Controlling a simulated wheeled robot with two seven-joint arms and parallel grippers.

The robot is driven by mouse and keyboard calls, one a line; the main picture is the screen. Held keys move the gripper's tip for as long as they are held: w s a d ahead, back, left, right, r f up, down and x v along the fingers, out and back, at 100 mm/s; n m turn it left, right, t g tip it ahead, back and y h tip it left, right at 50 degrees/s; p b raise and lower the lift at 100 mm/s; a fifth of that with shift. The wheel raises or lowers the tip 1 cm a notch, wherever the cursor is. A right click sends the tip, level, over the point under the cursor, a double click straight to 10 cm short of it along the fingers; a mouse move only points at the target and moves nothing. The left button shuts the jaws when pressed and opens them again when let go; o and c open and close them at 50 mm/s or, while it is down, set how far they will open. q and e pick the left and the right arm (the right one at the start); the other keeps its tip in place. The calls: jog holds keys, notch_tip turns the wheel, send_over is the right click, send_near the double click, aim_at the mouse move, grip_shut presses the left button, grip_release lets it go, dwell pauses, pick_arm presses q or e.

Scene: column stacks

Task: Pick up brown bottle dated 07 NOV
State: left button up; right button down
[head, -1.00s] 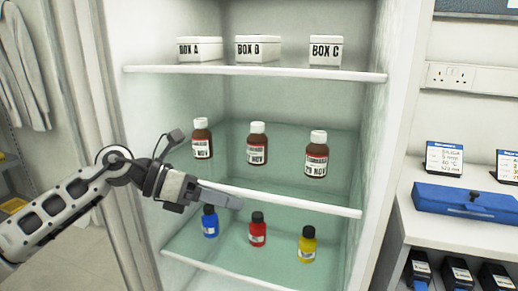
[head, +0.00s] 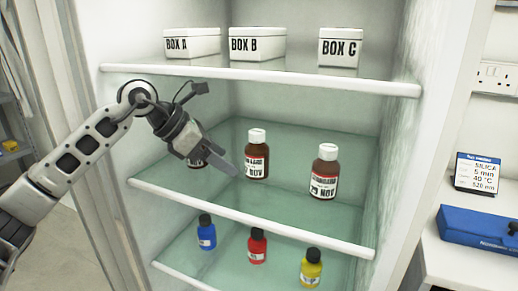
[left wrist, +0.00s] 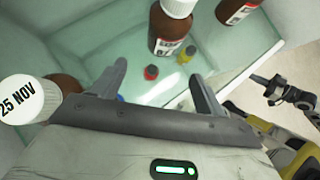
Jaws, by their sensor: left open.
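Three brown bottles with white caps stand upright on the middle glass shelf. My left gripper (head: 225,166) is open and empty, in front of the left bottle (head: 196,162) and mostly hiding it. Its tip is close to the middle bottle (head: 257,160), whose label ends in NOV; its day is unclear. The right bottle (head: 324,176) seems to read 29 NOV. In the left wrist view, the open fingers (left wrist: 158,75) point toward the middle bottle (left wrist: 168,32), apart from it. A cap marked 25 NOV (left wrist: 18,100) is beside the left finger. I cannot clearly read 07 NOV anywhere. My right gripper is out of view.
White boxes A (head: 191,43), B (head: 257,44) and C (head: 341,47) sit on the shelf above. Blue (head: 206,233), red (head: 257,246) and yellow (head: 311,270) bottles stand below. The middle shelf's front edge (head: 250,218) runs under my gripper. A blue case (head: 480,228) lies on the right counter.

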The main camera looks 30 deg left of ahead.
aim_at(248, 145)
pick_arm(q)
jog(key=w+d, duration=0.1)
jog(key=w, duration=0.1)
jog(key=w+d+p, duration=0.1)
jog(key=w+d, duration=0.1)
jog(key=w+d+p, duration=0.1)
jog(key=w+d, duration=0.1)
jog(key=shift+d+f, duration=0.25)
jog(key=shift+f, duration=0.05)
jog(key=shift+w+f, duration=0.15)
jog(key=shift+f, duration=0.05)
jog(key=c, duration=1.2)
